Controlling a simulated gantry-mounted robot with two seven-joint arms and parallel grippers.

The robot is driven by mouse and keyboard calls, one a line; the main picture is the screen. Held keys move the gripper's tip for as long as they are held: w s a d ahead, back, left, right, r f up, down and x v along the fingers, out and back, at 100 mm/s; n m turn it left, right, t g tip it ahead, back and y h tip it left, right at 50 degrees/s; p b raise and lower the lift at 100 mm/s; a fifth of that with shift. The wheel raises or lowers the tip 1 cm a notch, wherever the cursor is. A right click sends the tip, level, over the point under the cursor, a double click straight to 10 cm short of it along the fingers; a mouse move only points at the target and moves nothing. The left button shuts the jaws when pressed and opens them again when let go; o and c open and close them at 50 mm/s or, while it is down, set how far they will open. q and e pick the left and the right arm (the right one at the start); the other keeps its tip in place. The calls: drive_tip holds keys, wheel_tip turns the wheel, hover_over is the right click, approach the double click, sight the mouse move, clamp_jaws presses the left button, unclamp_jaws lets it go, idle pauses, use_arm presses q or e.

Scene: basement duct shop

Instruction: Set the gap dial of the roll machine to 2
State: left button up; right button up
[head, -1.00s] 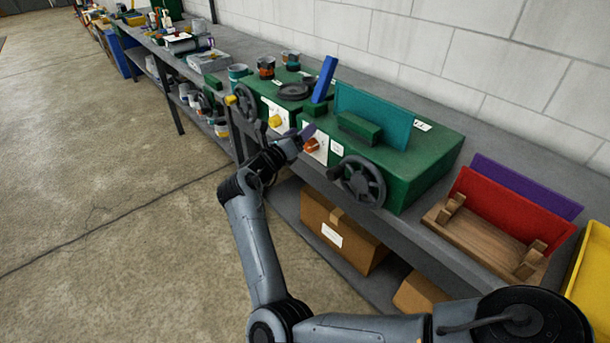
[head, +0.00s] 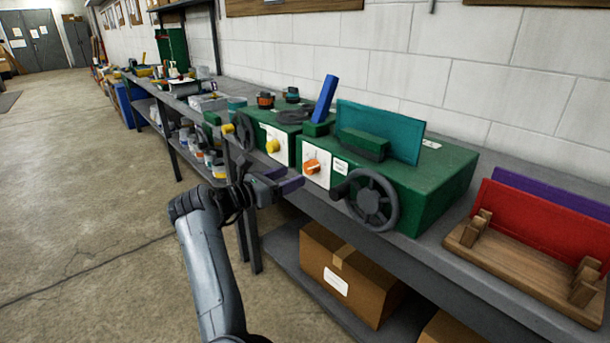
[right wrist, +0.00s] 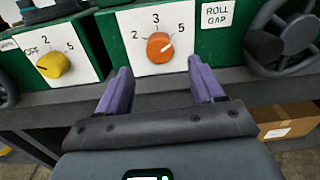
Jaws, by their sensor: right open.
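The roll machine is a green box (head: 440,178) on the bench. Its orange gap dial (head: 311,167) sits on a white plate. In the right wrist view the dial (right wrist: 160,47) is marked 2, 3 and 5, beside a "ROLL GAP" label (right wrist: 217,14). Its pale pointer mark appears turned to the upper right, toward 5. My right gripper (head: 284,180) is just in front of the dial plate. In its wrist view, the purple fingers (right wrist: 160,84) are spread and empty, below the dial and apart from it. My left gripper is not in view.
A yellow dial (right wrist: 53,64) marked OFF, 2 and 5 is to the left. A handwheel (head: 372,200) sticks out right of the orange dial. A wooden rack (head: 510,262) holds red and purple sheets. A cardboard box (head: 345,275) is on the lower shelf.

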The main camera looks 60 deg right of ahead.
sight(307, 169)
drive_tip(key=shift+b+x, duration=0.65)
drive_tip(key=shift+x, duration=2.5)
drive_tip(key=c, duration=1.1)
drive_tip(key=shift+o, duration=0.2)
